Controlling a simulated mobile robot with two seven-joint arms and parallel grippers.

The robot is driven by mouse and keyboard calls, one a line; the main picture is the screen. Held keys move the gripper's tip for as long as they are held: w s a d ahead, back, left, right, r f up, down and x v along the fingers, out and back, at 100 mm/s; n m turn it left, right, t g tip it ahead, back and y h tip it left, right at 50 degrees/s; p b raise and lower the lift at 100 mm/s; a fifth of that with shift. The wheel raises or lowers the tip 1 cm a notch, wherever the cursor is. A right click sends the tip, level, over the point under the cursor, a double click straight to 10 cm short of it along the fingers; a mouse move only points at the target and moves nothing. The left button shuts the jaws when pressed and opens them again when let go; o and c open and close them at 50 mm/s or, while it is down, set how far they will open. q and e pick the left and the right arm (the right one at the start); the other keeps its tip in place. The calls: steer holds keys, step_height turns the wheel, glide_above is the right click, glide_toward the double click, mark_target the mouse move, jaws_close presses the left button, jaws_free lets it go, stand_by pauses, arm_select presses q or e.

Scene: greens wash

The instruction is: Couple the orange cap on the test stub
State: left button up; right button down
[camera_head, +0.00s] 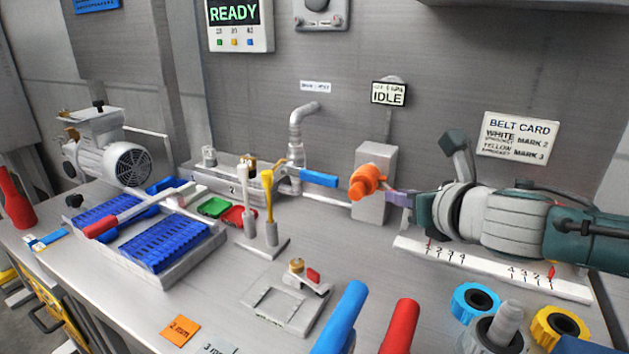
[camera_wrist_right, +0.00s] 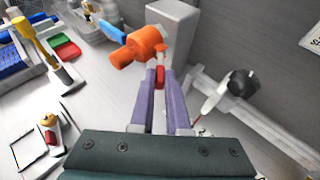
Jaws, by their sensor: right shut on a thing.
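The orange cap (camera_head: 366,182) is at the upper left front of a grey box (camera_head: 378,205) under the IDLE sign. My right gripper (camera_head: 392,198), reaching in from the right, is shut on the cap's near end. In the right wrist view the cap (camera_wrist_right: 138,47) lies just beyond the purple fingertips (camera_wrist_right: 162,75), with a small red part between the fingers. The test stub is not clearly visible; the cap and gripper may hide it, and I cannot tell whether the cap touches it. My left gripper is out of view.
A pipe with a blue lever (camera_head: 319,179) stands left of the box. A numbered white rail (camera_head: 480,270) lies beneath my right arm. Blue (camera_head: 474,301) and yellow (camera_head: 561,327) rings are at front right. Yellow- and white-topped tools stand left of centre; blue racks lie farther left.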

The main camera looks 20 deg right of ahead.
steer(key=shift+w+a+r+m+g+h+b, duration=0.2)
steer(key=shift+a+m+g+h, duration=0.3)
steer(key=shift+m+h, duration=0.55)
steer(key=shift+w+a+f+m+g+h+b, duration=0.15)
steer(key=shift+w+a+m+g+h, duration=0.2)
steer(key=shift+a+m+h, duration=0.5)
steer(key=shift+w+a+r+m+g+h+b, duration=0.15)
steer(key=shift+a+m+g+h, duration=0.25)
steer(key=shift+m+h, duration=0.8)
steer(key=shift+f, duration=0.1)
steer(key=c, duration=0.9)
jaws_free()
steer(key=shift+d, duration=0.1)
